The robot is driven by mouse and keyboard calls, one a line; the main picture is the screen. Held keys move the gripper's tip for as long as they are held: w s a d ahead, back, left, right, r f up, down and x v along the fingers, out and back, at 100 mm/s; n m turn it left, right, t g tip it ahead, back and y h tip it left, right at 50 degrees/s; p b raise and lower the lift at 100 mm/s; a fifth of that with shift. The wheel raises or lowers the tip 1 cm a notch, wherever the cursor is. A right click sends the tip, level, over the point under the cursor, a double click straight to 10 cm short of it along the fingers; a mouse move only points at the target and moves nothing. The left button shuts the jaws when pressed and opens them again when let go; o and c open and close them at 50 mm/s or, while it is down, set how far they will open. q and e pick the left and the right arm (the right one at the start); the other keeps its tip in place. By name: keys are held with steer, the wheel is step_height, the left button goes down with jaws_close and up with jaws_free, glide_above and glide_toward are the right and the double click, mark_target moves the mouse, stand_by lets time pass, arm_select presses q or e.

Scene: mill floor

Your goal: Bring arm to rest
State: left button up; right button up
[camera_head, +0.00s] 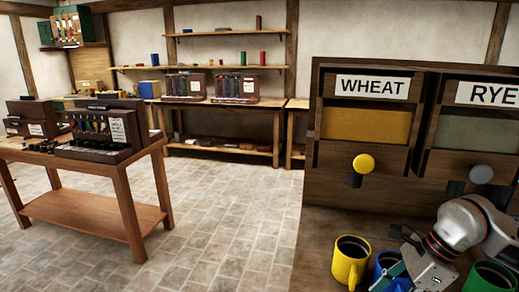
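My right arm (462,222), silver and white with dark rings, comes in at the lower right. Its gripper (404,256) hangs low over the counter, close to a blue mug (386,262) and partly covering it. The fingers are small and partly cut by the frame's lower edge, so I cannot tell whether they are open or shut, or touch the mug. My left gripper is not in view.
A yellow mug (348,262) stands left of the gripper, a green mug (490,277) right of it. Behind are the WHEAT bin (367,128) with a yellow knob (363,163) and the RYE bin (475,133). A wooden table (85,165) stands left; the paved floor (235,215) between is clear.

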steer(key=s+a+f+m+g+y, duration=0.15)
steer(key=a+y, duration=0.25)
steer(key=a, duration=0.7)
steer(key=s+a+r+m+t+y, duration=0.1)
steer(key=a+r+m+t+y, duration=0.5)
steer(key=a+m+y, duration=0.5)
steer(key=w+d+f+m+t+h, duration=0.2)
steer(key=d+f+m+t+h, duration=0.3)
steer(key=m, duration=0.6)
steer(key=w+d+f+m+t+h, duration=0.25)
steer(key=f+m+t+h, duration=0.3)
steer(key=m, duration=0.55)
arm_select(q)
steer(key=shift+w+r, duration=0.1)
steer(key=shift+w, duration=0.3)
arm_select(e)
steer(key=s+d+f+m+g+h, duration=0.2)
steer(key=s+f+m, duration=0.4)
steer(key=f, duration=0.5)
steer(key=s+d+f+m+g+h, duration=0.2)
steer(key=s+d+f+m+h, duration=0.2)
steer(key=f, duration=0.6)
steer(key=s+d+m, duration=0.1)
steer(key=s+m, duration=0.1)
steer(key=s, duration=0.1)
steer(key=shift+f+g+h, duration=0.35)
steer(key=shift+g, duration=0.05)
